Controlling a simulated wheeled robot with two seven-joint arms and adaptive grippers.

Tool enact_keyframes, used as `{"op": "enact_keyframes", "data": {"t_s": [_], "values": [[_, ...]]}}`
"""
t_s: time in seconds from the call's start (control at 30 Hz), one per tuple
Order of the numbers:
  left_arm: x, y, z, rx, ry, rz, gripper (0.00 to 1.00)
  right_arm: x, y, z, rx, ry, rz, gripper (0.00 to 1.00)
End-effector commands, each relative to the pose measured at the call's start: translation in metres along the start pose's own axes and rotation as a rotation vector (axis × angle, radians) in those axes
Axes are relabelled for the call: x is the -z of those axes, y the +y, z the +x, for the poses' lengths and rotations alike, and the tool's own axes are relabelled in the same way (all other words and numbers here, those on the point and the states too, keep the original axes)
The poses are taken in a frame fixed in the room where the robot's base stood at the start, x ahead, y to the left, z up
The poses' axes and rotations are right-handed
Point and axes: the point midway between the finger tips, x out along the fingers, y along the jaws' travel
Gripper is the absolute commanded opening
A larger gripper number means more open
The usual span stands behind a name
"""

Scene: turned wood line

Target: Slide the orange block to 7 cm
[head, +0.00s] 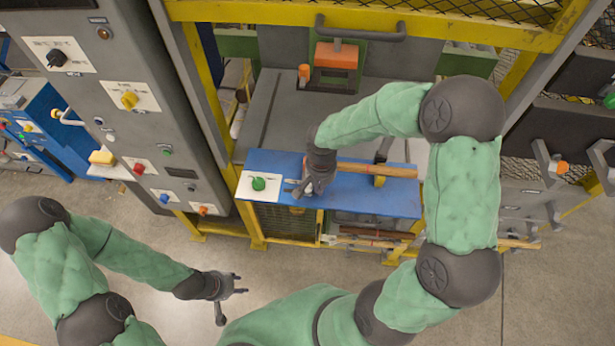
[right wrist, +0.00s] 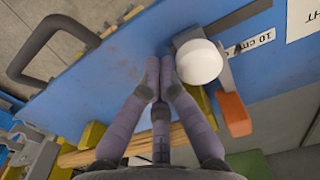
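In the head view my right gripper (head: 303,188) is over the blue table (head: 345,203), and I cannot make out the block there. My left gripper (head: 232,296) is empty, its fingers spread, above the floor.
A white card with a green knob (head: 258,184) lies at the table's left end. A wooden rod (head: 378,169) and a yellow support (head: 380,181) are to the right of my right gripper. A grey control panel (head: 130,95) stands at left. A dark handle (right wrist: 45,45) shows in the wrist view.

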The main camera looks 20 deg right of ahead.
Motion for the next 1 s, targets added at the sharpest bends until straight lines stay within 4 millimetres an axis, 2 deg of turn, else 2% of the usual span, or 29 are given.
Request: {"op": "enact_keyframes", "data": {"t_s": [1.0], "values": [[0.000, -0.001, 0.004, 0.000, 0.000, 0.000, 0.40, 0.000, -0.013, 0.000, 0.000, -0.001, -0.001, 0.00]]}}
